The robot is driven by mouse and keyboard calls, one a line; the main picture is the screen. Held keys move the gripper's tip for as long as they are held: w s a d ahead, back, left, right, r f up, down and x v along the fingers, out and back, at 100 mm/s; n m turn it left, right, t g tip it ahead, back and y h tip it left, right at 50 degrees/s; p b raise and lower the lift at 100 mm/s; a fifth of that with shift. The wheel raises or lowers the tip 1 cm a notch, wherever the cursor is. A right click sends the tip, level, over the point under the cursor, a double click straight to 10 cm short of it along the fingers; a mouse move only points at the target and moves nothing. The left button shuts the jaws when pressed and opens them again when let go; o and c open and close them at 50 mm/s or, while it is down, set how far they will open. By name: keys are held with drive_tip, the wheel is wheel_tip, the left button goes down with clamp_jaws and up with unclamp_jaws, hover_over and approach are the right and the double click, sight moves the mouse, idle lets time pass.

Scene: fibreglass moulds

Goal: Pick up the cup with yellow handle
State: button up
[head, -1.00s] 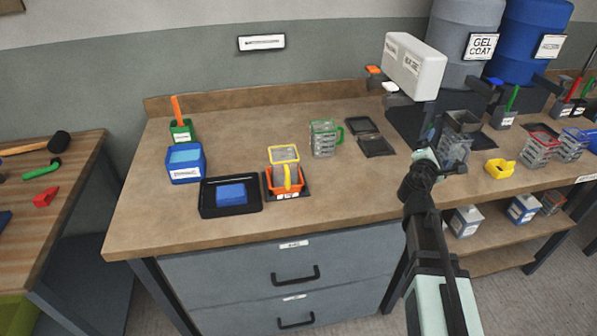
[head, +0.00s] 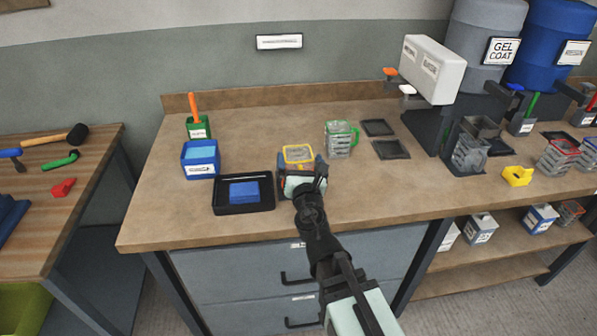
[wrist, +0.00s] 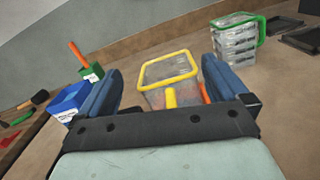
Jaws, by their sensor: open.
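The cup with the yellow handle (wrist: 170,75) is clear with a yellow rim. In the wrist view it stands ahead, between my open fingers, with its yellow handle (wrist: 171,97) facing me. In the head view only the cup's upper part (head: 298,154) shows, as my arm covers the rest. My gripper (wrist: 160,92) is open, with one blue finger on each side of the cup. It also shows in the head view (head: 304,180) just in front of the cup. I cannot tell whether the fingers touch it. The orange holder around the cup is mostly hidden.
A black tray with a blue block (head: 243,192) lies left of the cup. A blue container (head: 200,160) and a green one (head: 199,127) stand behind it. A clear cup with a green handle (head: 340,139) stands behind right. Two dark square pads (head: 390,149) lie farther right.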

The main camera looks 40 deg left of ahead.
sight(300, 164)
drive_tip(key=shift+s+d+f+n+g, duration=0.15)
drive_tip(key=shift+s+d+f+n, duration=0.15)
drive_tip(key=shift+f+n, duration=0.2)
drive_tip(key=shift+s+d+f+n+g, duration=0.15)
drive_tip(key=shift+d+f+n, duration=0.25)
drive_tip(key=shift+f, duration=0.1)
drive_tip(key=shift+a+f, duration=0.1)
drive_tip(key=shift+f, duration=0.15)
drive_tip(key=shift+x, duration=2.45)
drive_tip(key=shift+c, duration=0.5)
drive_tip(key=c, duration=0.9)
drive_tip(key=shift+r, duration=0.1)
wheel_tip(300, 164, up, 10)
